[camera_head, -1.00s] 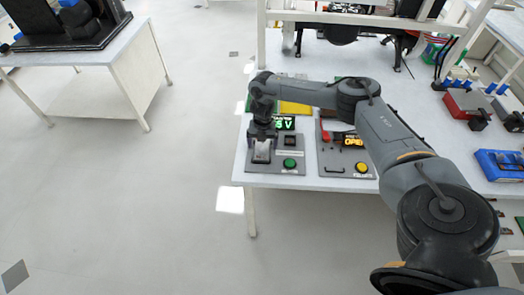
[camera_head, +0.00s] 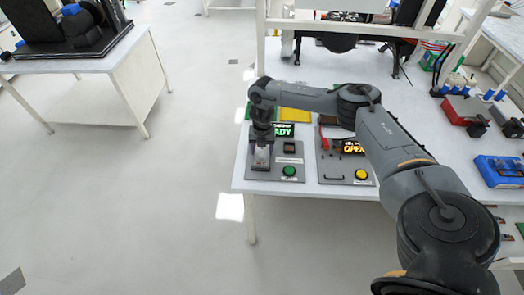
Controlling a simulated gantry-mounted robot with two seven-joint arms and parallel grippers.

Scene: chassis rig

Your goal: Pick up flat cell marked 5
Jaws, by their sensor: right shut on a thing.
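My right gripper (camera_head: 262,146) points down over the left grey station (camera_head: 277,174) near the table's front left corner. I cannot tell whether the piece touches the station. The station has a green display (camera_head: 284,130) ending in "ADY" and a green button (camera_head: 289,171). My left gripper is not in view.
A second grey station (camera_head: 345,172) with a display reading "OPE", a red lever and a yellow button (camera_head: 361,174) stands to the right. A yellow plate (camera_head: 295,115) lies behind. A blue box (camera_head: 498,170) and red box (camera_head: 463,110) stand further right.

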